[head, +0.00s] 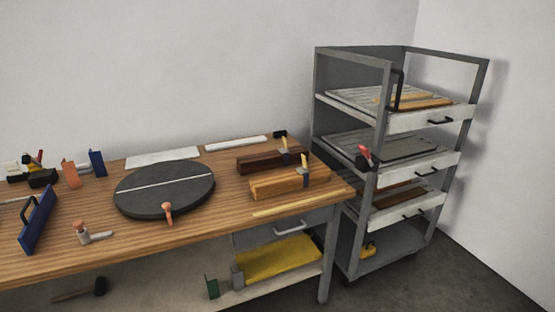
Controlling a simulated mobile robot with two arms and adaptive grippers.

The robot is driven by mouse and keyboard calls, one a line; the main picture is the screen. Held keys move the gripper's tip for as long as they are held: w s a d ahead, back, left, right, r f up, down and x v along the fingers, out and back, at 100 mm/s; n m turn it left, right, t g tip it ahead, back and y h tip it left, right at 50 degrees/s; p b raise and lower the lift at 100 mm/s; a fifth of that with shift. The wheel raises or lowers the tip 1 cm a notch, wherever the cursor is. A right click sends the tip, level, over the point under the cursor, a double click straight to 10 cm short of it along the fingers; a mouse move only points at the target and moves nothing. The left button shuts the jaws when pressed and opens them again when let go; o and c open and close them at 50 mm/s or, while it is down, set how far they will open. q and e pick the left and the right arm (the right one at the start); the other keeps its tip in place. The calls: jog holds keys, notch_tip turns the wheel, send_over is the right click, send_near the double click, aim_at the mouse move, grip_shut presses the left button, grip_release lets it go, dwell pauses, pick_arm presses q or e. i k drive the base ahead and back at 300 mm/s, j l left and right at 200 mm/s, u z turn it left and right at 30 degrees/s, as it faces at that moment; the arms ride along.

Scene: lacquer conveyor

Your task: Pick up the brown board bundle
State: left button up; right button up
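Two board bundles lie side by side at the right end of the wooden workbench (120,240). The rear one is a dark reddish-brown bundle (258,162). The front one is a lighter orange-brown bundle (272,187). Each has a clamp-like tool with a pale upright handle at its right part; whether these grip the boards or stand beside them I cannot tell. The two bundles lie close together with a narrow gap. Neither of my grippers is in the head view.
A round dark turntable (165,196) stands left of the bundles. A thin yellow strip (290,210) lies along the front edge. A grey shelf cart (351,195) with drawers stands right of the bench. A blue handled tool (38,222) stands at the left.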

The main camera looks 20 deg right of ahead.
aim_at(250, 164)
jog(key=i+l+u, duration=0.15)
jog(key=i+l, duration=0.25)
jog(key=i+l+u, duration=0.1)
jog(key=i+l, duration=0.3)
jog(key=l, duration=0.25)
